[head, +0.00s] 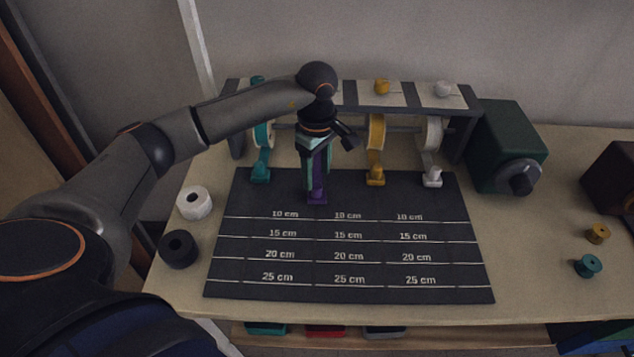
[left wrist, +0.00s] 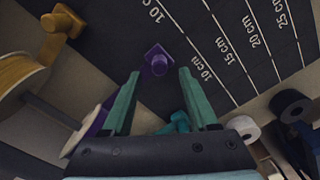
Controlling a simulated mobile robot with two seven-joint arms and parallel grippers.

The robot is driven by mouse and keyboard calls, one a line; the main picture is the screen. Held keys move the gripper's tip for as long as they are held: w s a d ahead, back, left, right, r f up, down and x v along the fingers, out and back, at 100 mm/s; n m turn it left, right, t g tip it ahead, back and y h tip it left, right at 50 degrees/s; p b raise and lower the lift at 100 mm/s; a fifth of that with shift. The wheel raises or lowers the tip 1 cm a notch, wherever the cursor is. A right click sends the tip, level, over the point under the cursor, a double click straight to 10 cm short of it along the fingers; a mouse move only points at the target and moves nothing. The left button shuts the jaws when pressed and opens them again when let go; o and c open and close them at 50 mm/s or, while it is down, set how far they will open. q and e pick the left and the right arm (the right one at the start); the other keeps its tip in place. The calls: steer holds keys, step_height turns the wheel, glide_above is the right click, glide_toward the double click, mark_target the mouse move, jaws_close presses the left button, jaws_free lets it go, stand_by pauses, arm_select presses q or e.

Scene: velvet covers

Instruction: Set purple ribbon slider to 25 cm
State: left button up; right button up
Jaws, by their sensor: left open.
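The purple ribbon slider (head: 317,196) sits at the top of the dark measuring mat (head: 232,290), behind the 10 cm line. My left gripper (head: 314,172) is right above it, pointing down, with green fingers. In the left wrist view the fingers are apart, and the purple slider (left wrist: 158,60) shows between and just beyond the fingertips, with nothing gripped. The purple spool (left wrist: 95,122) shows partly at the left finger there. In the head view my gripper and arm hide most of the purple ribbon and spool.
Teal (head: 260,173), yellow (head: 375,175) and white (head: 432,177) sliders stand in the same row, under the spool rack (head: 463,125). A green box (head: 505,140) stands at right. White (head: 194,203) and black (head: 179,249) rolls lie left of the mat. The mat's lines are clear.

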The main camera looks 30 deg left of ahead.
mark_target(317, 184)
arm_select(q)
steer(key=shift+f, duration=2.25)
jaws_close()
